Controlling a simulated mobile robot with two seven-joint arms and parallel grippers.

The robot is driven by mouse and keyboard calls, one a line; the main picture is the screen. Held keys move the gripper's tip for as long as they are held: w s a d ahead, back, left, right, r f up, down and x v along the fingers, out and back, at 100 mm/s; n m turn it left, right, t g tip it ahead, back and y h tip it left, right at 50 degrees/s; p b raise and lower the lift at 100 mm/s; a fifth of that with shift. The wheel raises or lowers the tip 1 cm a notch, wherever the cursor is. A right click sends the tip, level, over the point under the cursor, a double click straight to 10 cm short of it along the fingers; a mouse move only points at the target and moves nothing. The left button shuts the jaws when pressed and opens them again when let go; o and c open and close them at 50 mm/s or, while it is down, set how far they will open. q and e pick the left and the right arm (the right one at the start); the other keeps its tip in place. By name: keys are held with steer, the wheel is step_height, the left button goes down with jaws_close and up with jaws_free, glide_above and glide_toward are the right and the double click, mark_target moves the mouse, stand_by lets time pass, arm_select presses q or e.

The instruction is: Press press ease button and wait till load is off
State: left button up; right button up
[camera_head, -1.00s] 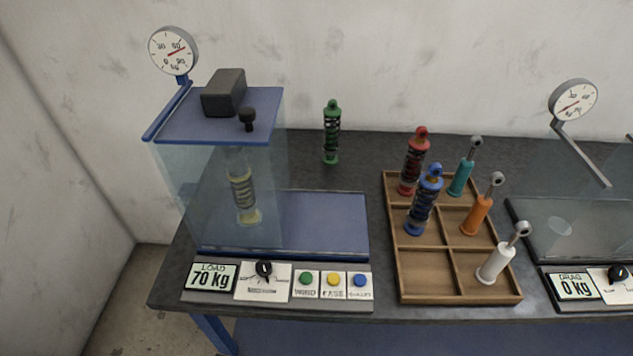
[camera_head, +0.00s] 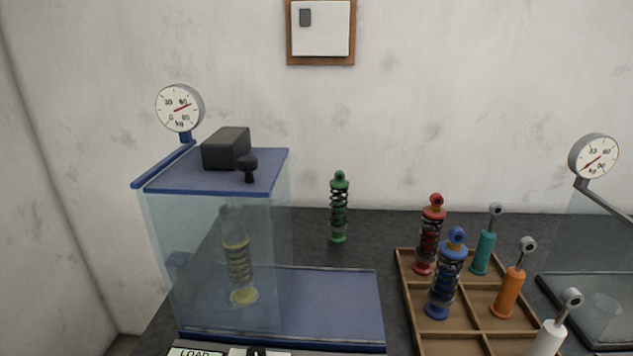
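The blue-topped load press (camera_head: 215,180) stands at the left with clear walls. A yellow spring shock (camera_head: 238,268) stands upright inside it. The press dial (camera_head: 180,108) has its red needle off zero, toward the upper right. Only the top of the LOAD display (camera_head: 195,352) shows at the bottom edge, and its number is cut off. The ease button is below the picture now; a second ago a yellow button labelled EASE showed on the panel, with the display at 70 kg. Neither gripper is in view.
A green shock (camera_head: 339,208) stands on the dark table right of the press. A wooden tray (camera_head: 410,290) holds red and blue shocks and several dampers. A second dial (camera_head: 593,156) stands at the right. A framed board (camera_head: 320,30) hangs on the wall.

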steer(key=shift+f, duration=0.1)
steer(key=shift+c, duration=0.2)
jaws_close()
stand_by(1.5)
